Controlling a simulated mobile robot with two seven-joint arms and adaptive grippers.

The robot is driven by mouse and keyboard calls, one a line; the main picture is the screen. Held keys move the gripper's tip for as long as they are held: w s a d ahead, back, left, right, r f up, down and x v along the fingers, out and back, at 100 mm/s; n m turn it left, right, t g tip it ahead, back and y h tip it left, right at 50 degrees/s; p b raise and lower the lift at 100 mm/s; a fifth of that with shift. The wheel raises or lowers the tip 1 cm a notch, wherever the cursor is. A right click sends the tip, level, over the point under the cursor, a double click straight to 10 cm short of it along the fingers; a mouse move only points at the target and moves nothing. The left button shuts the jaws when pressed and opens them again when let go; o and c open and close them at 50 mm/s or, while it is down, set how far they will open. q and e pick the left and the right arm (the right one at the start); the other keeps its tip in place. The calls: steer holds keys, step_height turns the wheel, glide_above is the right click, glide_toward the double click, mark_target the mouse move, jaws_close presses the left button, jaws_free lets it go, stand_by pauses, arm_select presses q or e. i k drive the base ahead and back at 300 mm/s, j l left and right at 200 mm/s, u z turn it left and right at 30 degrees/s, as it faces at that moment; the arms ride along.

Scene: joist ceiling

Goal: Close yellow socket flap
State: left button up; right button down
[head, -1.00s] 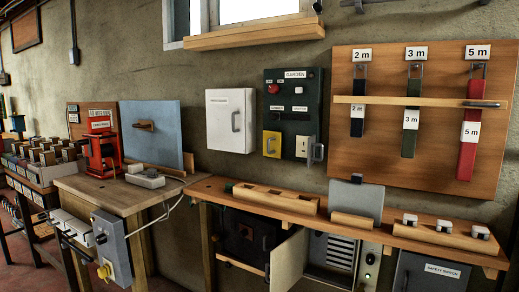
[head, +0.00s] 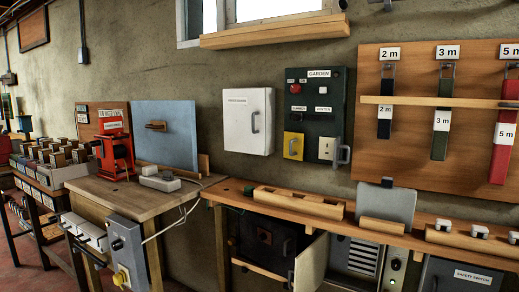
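The yellow socket flap (head: 293,146) is at the lower left of the dark GARDEN panel (head: 318,92) on the wall. It has a small dark handle on its front and lies flat against the panel, as far as this view shows. To its right is a cream socket (head: 327,149) whose face shows, with a grey handled flap (head: 343,153) standing out at its right side. Neither of my grippers shows in the head view.
A white wall cabinet (head: 248,121) hangs left of the panel. A workbench (head: 232,188) runs below it, carrying a wooden block tray (head: 297,204) and a grey upright plate (head: 386,201). A cabinet door (head: 311,265) stands open below.

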mark_target(294, 142)
steer(key=i+j+u, duration=0.25)
steer(key=j, duration=0.25)
steer(key=i+j+u, duration=0.25)
steer(key=j, duration=0.2)
steer(key=i, duration=0.05)
